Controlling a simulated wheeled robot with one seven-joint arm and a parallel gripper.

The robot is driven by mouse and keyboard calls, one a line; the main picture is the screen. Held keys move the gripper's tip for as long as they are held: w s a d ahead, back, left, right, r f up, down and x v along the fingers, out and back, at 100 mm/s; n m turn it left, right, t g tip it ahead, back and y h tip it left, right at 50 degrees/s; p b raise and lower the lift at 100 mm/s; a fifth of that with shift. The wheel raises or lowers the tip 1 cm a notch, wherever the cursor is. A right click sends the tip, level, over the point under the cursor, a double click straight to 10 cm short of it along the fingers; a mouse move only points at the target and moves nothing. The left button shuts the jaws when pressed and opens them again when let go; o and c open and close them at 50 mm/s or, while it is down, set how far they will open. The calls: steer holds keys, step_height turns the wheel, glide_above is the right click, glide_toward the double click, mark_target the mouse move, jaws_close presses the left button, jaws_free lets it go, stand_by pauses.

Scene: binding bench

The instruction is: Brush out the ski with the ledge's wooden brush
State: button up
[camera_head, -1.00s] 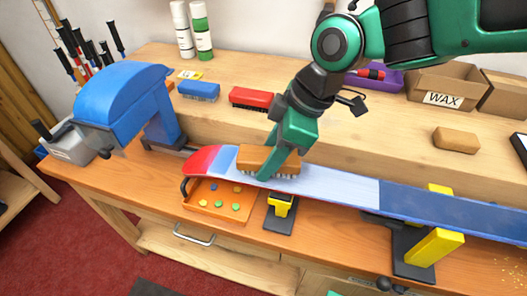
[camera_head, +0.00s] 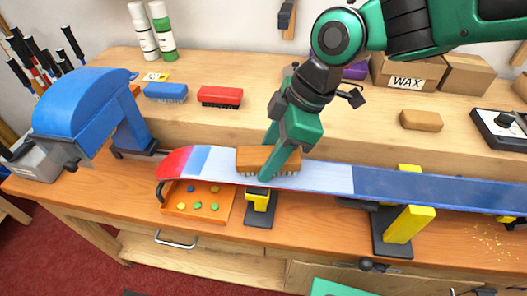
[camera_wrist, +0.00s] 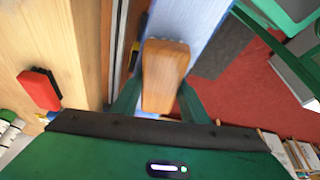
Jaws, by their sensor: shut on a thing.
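The ski (camera_head: 330,178) lies across yellow-and-black supports, base up. It has a red tip, a pale whitish stretch and a darker blue stretch to the right. My gripper (camera_head: 268,165) is shut on the wooden brush (camera_head: 250,158), whose bristles are down on the pale part near the tip. In the wrist view the brush (camera_wrist: 165,75) sits between my two fingers, over the ski (camera_wrist: 205,25). Whether the bristles press firmly cannot be told.
On the ledge are a blue brush (camera_head: 166,91), a red brush (camera_head: 220,96), a wooden-coloured block (camera_head: 421,120) and a WAX box (camera_head: 408,72). A blue machine (camera_head: 82,105) stands left. An orange tray (camera_head: 190,212) with coloured bits lies under the tip. Yellow-brown crumbs (camera_head: 488,240) lie at right.

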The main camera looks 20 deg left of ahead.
mark_target(345, 180)
steer(key=shift+w+d+r, duration=0.1)
steer(key=shift+w+d, duration=0.05)
steer(key=shift+d, duration=0.65)
steer(key=shift+w+d, duration=0.15)
steer(key=shift+d, duration=0.65)
steer(key=shift+w+d, duration=0.2)
steer(key=shift+d, duration=1.5)
steer(key=shift+w+d, duration=0.15)
steer(key=shift+d, duration=0.75)
steer(key=shift+w+d, duration=0.15)
steer(key=shift+d, duration=0.7)
steer(key=shift+w+d+f, duration=0.1)
steer(key=shift+w+d, duration=0.05)
steer(key=shift+d, duration=0.8)
steer(key=shift+w+d+f, duration=0.1)
steer(key=shift+d, duration=0.85)
steer(key=shift+w+d+r, duration=0.1)
steer(key=shift+w+d, duration=0.05)
steer(key=shift+d, duration=0.65)
steer(key=shift+w+d, duration=0.1)
steer(key=shift+d, duration=0.65)
steer(key=shift+r, duration=3.05)
